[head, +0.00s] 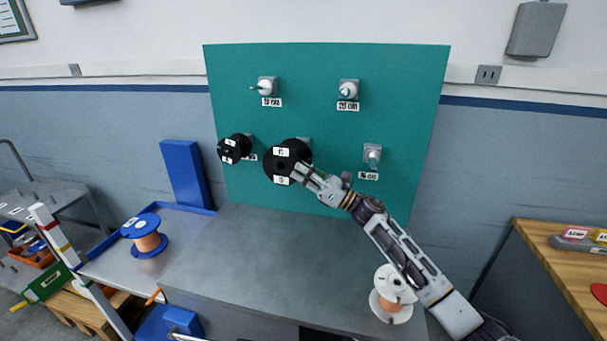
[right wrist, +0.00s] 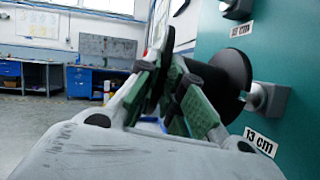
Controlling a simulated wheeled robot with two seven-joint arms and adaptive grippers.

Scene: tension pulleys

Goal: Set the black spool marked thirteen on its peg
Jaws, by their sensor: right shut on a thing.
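A large black spool (head: 272,163) with white labels on its face is in front of the middle peg of the green board. My right gripper (head: 299,171) is shut on it from the right. In the right wrist view, the green-padded fingers (right wrist: 172,85) close on the spool's near side, and its black flange (right wrist: 232,72) faces the board. The grey peg mount (right wrist: 268,98), above the 13 cm label (right wrist: 260,142), is right beside that flange. My left gripper is out of view.
The green board (head: 310,70) has two bare upper pegs (head: 266,87) (head: 348,90) and a bare lower right peg (head: 372,154). A smaller black spool (head: 231,150) sits at the left peg. A white spool (head: 392,290) and a blue spool (head: 146,237) stand below.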

